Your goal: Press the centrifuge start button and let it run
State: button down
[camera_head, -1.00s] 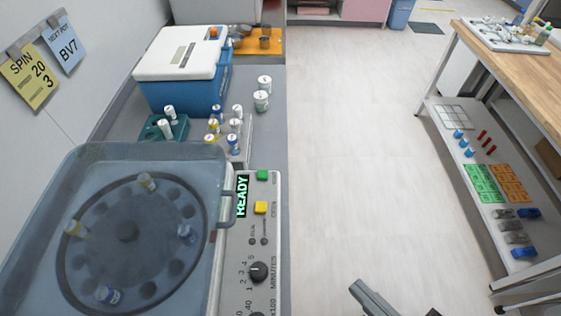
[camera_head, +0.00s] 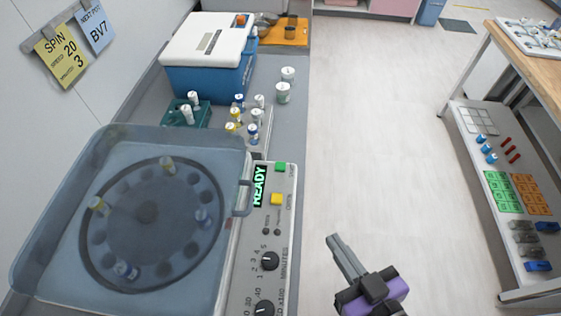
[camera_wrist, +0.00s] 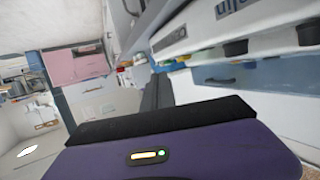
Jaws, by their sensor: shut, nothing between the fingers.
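The centrifuge (camera_head: 140,215) stands on the left bench with its see-through lid closed over a round rotor that holds several tubes. Its control panel (camera_head: 262,235) is on the right side, with a green lit display (camera_head: 259,186) reading READY. The green button (camera_head: 280,167) is at the panel's far end, and a yellow button (camera_head: 277,199) is nearer. Two black dials (camera_head: 269,260) sit below. My gripper (camera_head: 336,243) is shut and empty, over the floor to the right of the panel, apart from it. In the wrist view the purple gripper body (camera_wrist: 170,150) fills the bottom.
A blue cool box (camera_head: 205,65) with white lid, a teal rack (camera_head: 188,115) and several vials stand behind the centrifuge. Yellow and blue notes (camera_head: 62,55) hang on the left wall. A shelved wooden table (camera_head: 540,60) stands right. The floor between is clear.

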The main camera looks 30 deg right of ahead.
jog(key=n+y+p, duration=0.1)
jog(key=n, duration=0.1)
send_near(285, 166)
jog(key=w+a+r+n+y, duration=0.1)
jog(key=w, duration=0.1)
jog(key=w+a+r+n+g+y, duration=0.1)
jog(key=w+n, duration=0.1)
jog(key=w+a+r+n+y+p, duration=0.1)
jog(key=w+r, duration=0.1)
jog(key=w, duration=0.1)
jog(key=shift+a+n+g, duration=0.2)
jog(key=shift+n+g, duration=0.1)
jog(key=shift+g, duration=0.1)
jog(key=w+d+r+n+g+y+p, duration=0.1)
jog(key=r+n+g, duration=0.4)
jog(key=n, duration=0.6)
jog(key=shift+w+d+r+g+y, duration=0.4)
jog(key=shift+w+d+r+y, duration=0.45)
jog(key=shift+d, duration=0.35)
jog(key=shift+s+f, duration=0.1)
jog(key=shift+f, duration=0.15)
notch_tip(285, 166, down, 9)
jog(key=b, duration=0.6)
jog(key=shift+r+b, duration=0.15)
jog(key=shift+b, duration=0.15)
jog(key=shift+f+b, duration=0.4)
